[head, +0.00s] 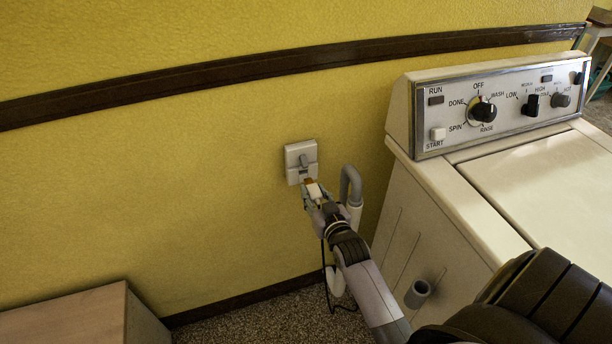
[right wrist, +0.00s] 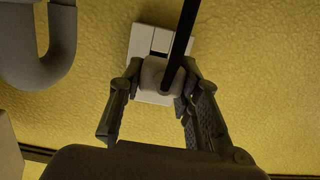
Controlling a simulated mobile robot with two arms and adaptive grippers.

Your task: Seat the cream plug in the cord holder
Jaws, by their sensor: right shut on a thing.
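My right gripper (head: 313,194) is shut on the cream plug (head: 315,190), just in front of the wall outlet (head: 300,160). The right wrist view shows the cream plug (right wrist: 162,74) between the two fingers (right wrist: 158,82), with its black cord crossing upward in the picture. The outlet plate (right wrist: 148,42) is right behind the plug; I cannot tell whether the prongs are in it. A short grey open cup (head: 417,292) sticks out from the washer's side, apart from the gripper; it looks like the cord holder. My left gripper is not in view.
The cream washer (head: 425,215) with its control panel stands at right. A grey bent hose (head: 350,180) is close beside the right gripper, and a black cord hangs below. A brown box (head: 75,320) is at lower left. The wall left of the outlet is clear.

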